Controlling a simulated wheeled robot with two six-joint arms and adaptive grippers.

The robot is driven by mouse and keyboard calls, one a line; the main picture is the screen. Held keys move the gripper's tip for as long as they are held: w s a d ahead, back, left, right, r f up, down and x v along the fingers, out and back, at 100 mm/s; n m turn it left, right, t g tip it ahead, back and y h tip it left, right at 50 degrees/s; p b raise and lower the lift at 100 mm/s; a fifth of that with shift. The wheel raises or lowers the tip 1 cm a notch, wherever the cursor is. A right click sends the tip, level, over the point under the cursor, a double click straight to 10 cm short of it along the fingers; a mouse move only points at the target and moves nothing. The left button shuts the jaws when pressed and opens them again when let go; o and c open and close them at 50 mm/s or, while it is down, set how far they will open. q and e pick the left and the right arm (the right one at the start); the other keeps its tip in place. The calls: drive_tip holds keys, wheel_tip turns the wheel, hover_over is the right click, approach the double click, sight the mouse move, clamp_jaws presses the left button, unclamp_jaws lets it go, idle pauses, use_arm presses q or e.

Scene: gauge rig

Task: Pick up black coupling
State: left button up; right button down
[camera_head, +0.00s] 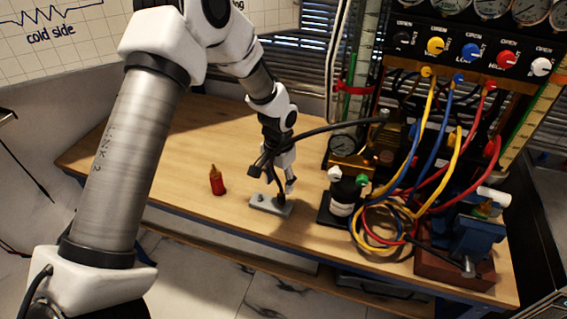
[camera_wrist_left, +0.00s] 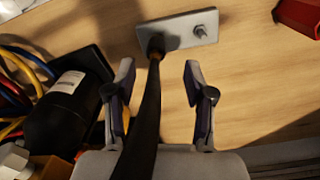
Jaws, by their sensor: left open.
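The black coupling (camera_wrist_left: 155,45) is the end of a black hose (camera_wrist_left: 145,115) and sits on one end of a small grey plate (camera_wrist_left: 196,27) on the wooden table. The plate also shows in the head view (camera_head: 262,206), with the hose end at its right part. My left gripper (camera_head: 278,182) points down just above the plate. In the left wrist view its two fingers (camera_wrist_left: 158,78) are open, with the hose passing between them and no visible grip on it. The coupling's lower part is hard to make out. My right gripper is in neither view.
A red bottle-shaped piece (camera_head: 217,182) stands left of the plate. A black cylinder with a white label (camera_head: 342,200) stands close on the right. Coiled coloured hoses (camera_head: 385,225) and a blue vise (camera_head: 478,238) lie further right. The table's left part is clear.

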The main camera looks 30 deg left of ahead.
sight(282, 191)
use_arm(q)
drive_tip(key=shift+w+a+r, duration=0.1)
drive_tip(key=shift+a+r, duration=0.05)
drive_tip(key=shift+s+d+f+p, duration=0.1)
drive_tip(key=shift+d+f+p, duration=0.25)
drive_tip(key=shift+f, duration=0.3)
drive_tip(key=shift+s+d+f+p, duration=0.1)
drive_tip(key=shift+d+f+p, duration=0.1)
drive_tip(key=shift+d+f, duration=0.3)
drive_tip(key=f, duration=0.3)
drive_tip(key=a+f+p, duration=0.1)
drive_tip(key=shift+w+f, duration=0.35)
drive_tip(key=shift+s+r, duration=0.1)
drive_tip(key=shift+s, duration=0.05)
drive_tip(key=shift+d, duration=0.15)
drive_tip(key=c, duration=0.4)
clamp_jaws()
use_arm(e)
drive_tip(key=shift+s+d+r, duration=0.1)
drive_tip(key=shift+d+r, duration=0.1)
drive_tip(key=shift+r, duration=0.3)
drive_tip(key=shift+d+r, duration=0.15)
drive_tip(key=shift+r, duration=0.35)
